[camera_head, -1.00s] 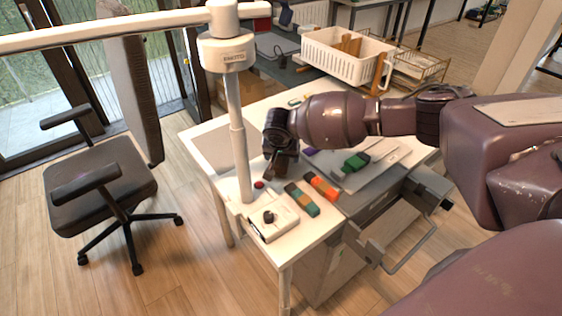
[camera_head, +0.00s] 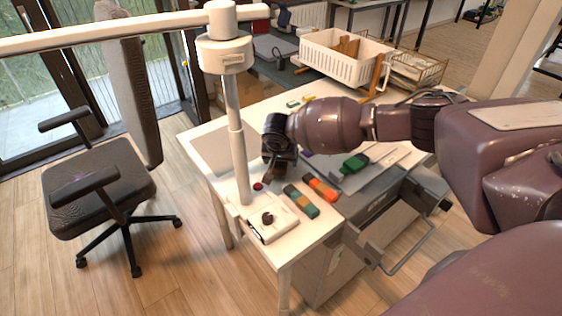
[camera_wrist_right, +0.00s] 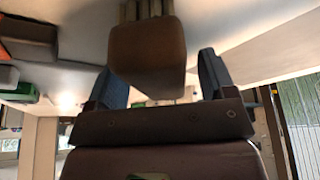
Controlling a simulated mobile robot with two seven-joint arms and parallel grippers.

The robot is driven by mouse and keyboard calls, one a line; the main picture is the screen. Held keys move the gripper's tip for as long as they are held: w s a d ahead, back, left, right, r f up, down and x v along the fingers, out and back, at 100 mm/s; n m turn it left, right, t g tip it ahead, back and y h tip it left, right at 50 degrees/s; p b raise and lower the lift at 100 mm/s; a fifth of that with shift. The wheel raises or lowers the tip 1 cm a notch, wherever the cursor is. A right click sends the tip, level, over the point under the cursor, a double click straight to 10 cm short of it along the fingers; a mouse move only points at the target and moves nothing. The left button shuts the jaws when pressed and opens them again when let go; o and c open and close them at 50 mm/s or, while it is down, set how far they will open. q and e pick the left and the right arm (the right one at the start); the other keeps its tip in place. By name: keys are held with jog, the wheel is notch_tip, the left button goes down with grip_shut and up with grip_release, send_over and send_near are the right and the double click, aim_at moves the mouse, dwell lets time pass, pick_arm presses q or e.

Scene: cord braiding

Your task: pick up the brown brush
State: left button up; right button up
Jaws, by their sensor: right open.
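My right gripper (camera_head: 271,170) points down over the left part of the white table, just right of the pale post. In the right wrist view its two dark bluish fingers stand apart. A brown block-like thing (camera_wrist_right: 147,50) with several tan rods at its top lies between and slightly beyond them; it looks like the brown brush. I cannot tell if a finger touches it. In the head view the gripper and wrist hide the brush. My left gripper is not in view.
The white table (camera_head: 305,236) holds an orange-and-teal block (camera_head: 302,201), an orange block (camera_head: 321,188) and a green block (camera_head: 355,163). The pale post (camera_head: 237,150) and control box (camera_head: 271,219) stand close to the gripper. A white basket (camera_head: 335,62) is at the back.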

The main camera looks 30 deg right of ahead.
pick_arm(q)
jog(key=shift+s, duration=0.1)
pick_arm(e)
jog(key=shift+f, duration=0.1)
jog(key=shift+c, duration=0.9)
jog(key=c, duration=0.9)
jog(key=shift+c, duration=0.2)
jog(key=shift+r, duration=0.3)
notch_tip(320, 180, up, 7)
jog(key=shift+f+p, duration=0.2)
jog(key=shift+p, duration=0.45)
pick_arm(q)
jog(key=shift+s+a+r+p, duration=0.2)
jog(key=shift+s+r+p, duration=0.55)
jog(key=shift+p, duration=0.3)
pick_arm(e)
notch_tip(320, 180, up, 14)
jog(key=shift+f, duration=0.25)
